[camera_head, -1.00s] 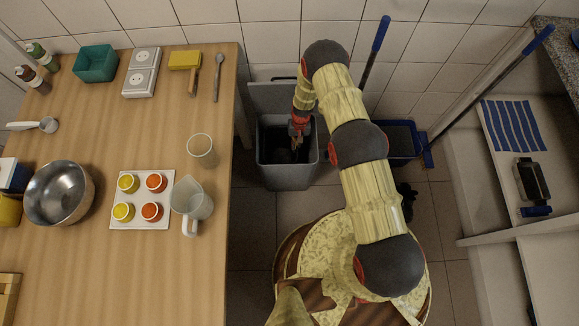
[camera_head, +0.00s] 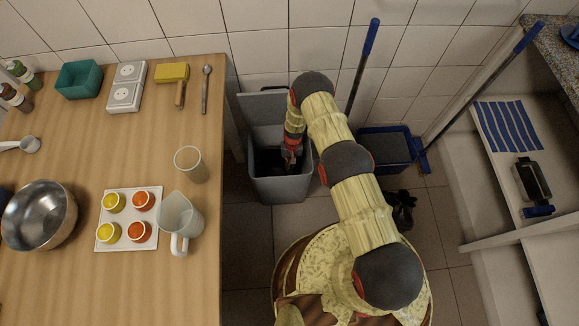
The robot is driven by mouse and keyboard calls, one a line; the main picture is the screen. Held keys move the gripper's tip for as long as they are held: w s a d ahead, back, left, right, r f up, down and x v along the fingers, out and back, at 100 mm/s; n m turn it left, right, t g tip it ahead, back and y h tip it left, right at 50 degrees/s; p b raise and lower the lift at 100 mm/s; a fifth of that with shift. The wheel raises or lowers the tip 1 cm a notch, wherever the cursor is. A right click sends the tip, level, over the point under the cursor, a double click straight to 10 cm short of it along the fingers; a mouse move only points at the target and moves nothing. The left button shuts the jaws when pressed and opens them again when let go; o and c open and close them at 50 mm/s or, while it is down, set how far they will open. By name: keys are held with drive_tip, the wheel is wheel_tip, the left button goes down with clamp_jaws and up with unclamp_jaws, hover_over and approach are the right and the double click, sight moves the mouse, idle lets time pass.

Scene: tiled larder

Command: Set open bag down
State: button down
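My gripper (camera_head: 290,158) points down into the mouth of a grey bin (camera_head: 280,188) that stands on the floor against the wall, with its lid (camera_head: 262,105) raised behind. The fingers are small and dark against the bin's inside, so I cannot tell whether they are open or shut on something. The bin's inside is dark. I cannot make out a bag in it for certain. A crumpled black thing (camera_head: 402,208) lies on the floor right of my arm, partly hidden by it; it may be a bag, but I cannot tell.
The wooden counter (camera_head: 150,290) left of the bin holds a clear jug (camera_head: 180,218), a cup (camera_head: 191,163), a tray of pots (camera_head: 128,244) and a steel bowl (camera_head: 38,215). A blue bucket (camera_head: 386,147) and a mop handle (camera_head: 366,55) stand right of the bin. Shelving (camera_head: 520,245) is at far right.

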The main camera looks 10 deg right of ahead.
drive_tip(key=shift+f, duration=0.6)
drive_tip(key=c, duration=2.4)
unclamp_jaws()
drive_tip(key=o, duration=0.3)
drive_tip(key=shift+o, duration=0.3)
drive_tip(key=shift+r, duration=0.1)
wheel_tip(320, 180, up, 8)
drive_tip(key=w+p, duration=0.1)
drive_tip(key=p, duration=0.2)
drive_tip(key=shift+d+r, duration=0.15)
drive_tip(key=shift+d, duration=0.2)
